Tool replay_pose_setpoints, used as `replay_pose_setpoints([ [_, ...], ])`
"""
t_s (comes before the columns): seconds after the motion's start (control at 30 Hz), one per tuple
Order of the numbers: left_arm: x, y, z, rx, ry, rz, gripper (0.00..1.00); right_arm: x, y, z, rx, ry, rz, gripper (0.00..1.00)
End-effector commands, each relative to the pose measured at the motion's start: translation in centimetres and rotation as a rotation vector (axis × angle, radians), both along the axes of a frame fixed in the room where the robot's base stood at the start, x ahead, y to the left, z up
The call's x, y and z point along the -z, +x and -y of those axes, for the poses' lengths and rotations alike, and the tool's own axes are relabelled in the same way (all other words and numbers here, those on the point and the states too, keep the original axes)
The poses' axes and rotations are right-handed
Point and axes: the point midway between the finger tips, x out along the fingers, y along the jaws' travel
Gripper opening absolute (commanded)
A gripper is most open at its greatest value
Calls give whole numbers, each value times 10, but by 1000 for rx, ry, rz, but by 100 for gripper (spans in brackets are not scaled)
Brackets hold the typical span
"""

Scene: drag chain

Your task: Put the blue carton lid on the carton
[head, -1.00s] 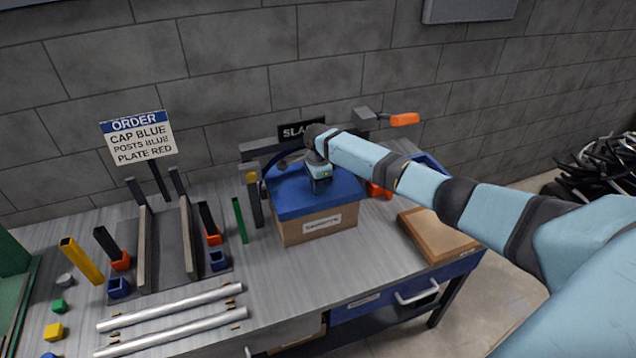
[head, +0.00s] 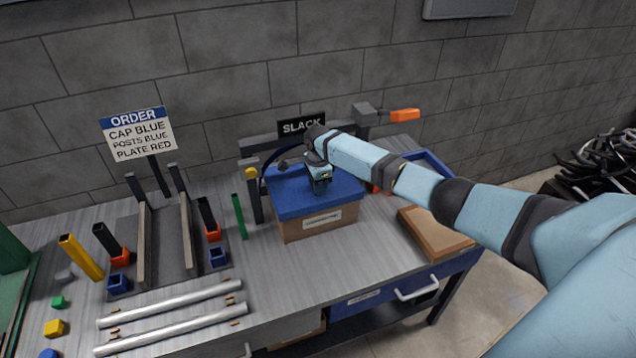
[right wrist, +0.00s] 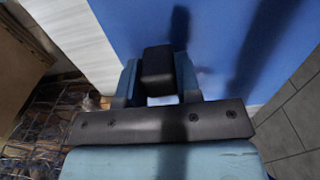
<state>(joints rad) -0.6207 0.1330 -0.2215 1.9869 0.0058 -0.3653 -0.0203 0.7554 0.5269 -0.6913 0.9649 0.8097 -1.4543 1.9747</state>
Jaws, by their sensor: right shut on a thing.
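The blue carton lid (head: 290,196) lies flat over the top of the brown carton (head: 292,229) on the bench, roughly lined up with it. Whether it is fully seated all round I cannot tell. In the right wrist view the lid's blue surface (right wrist: 225,45) fills much of the picture beyond my right gripper (right wrist: 157,75). My left gripper is not in view.
The SLACK sign (head: 301,125) and an orange-handled lever (head: 404,115) are behind. Silver rods (head: 170,303) lie at the front left.

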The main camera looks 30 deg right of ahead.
Motion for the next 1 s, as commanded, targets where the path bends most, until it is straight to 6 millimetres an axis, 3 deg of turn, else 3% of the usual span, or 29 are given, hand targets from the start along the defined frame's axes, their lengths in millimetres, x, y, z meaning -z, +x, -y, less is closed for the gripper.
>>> replay_pose_setpoints([
  [0.87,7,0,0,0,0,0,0,23,0,0,1,0,0,7],
  [0.9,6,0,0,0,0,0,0,22,0,0,1,0,1,36],
  [1.0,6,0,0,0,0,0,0,22,0,0,1,0,0,59],
])
